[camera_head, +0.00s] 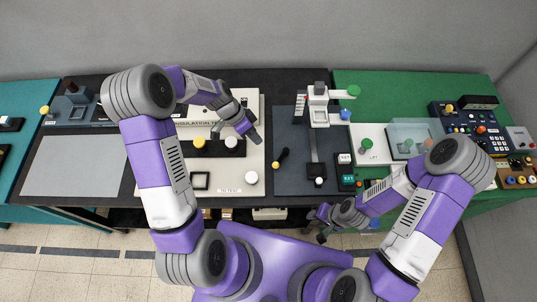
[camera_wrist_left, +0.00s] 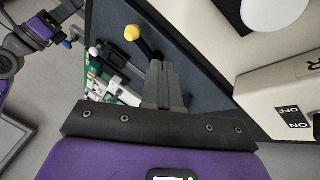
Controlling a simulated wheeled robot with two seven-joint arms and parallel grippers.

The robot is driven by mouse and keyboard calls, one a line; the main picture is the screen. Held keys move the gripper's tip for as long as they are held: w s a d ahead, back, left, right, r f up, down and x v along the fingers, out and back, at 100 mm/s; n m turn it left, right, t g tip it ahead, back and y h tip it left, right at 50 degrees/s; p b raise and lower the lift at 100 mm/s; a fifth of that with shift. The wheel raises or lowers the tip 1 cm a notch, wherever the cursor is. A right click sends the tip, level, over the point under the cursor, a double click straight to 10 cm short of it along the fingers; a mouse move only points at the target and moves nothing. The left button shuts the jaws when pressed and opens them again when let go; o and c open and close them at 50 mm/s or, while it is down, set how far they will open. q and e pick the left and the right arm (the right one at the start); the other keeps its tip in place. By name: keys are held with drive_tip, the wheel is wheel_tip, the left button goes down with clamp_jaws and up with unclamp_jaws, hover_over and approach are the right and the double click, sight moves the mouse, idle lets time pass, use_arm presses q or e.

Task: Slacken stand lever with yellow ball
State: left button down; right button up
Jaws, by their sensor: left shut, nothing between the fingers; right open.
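The lever with the yellow ball (camera_head: 276,164) lies at the left part of the dark grey plate (camera_head: 290,180); its black handle points up and right from the ball. In the left wrist view the yellow ball (camera_wrist_left: 131,32) and its black handle show beyond the fingertips. My left gripper (camera_head: 255,138) is shut and empty, above and left of the lever in the head view; its shut fingers also show in the left wrist view (camera_wrist_left: 160,75). The handle's near end is partly hidden by the fingers there. My right gripper (camera_head: 322,228) is open and empty near the table's front edge.
A small box with a green display (camera_head: 348,181) sits at the right.

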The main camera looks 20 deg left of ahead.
sight(281, 158)
use_arm(q)
drive_tip(key=x, duration=0.5)
drive_tip(key=shift+d+f, duration=0.25)
drive_tip(key=shift+f, duration=0.05)
drive_tip(key=shift+s+d+f, duration=0.3)
drive_tip(key=shift+s+d, duration=0.45)
drive_tip(key=shift+s, duration=0.05)
drive_tip(key=shift+s+d+f, duration=0.25)
drive_tip(key=shift+s+d, duration=0.15)
use_arm(e)
drive_tip(key=shift+r, duration=0.15)
use_arm(q)
drive_tip(key=shift+d, duration=0.1)
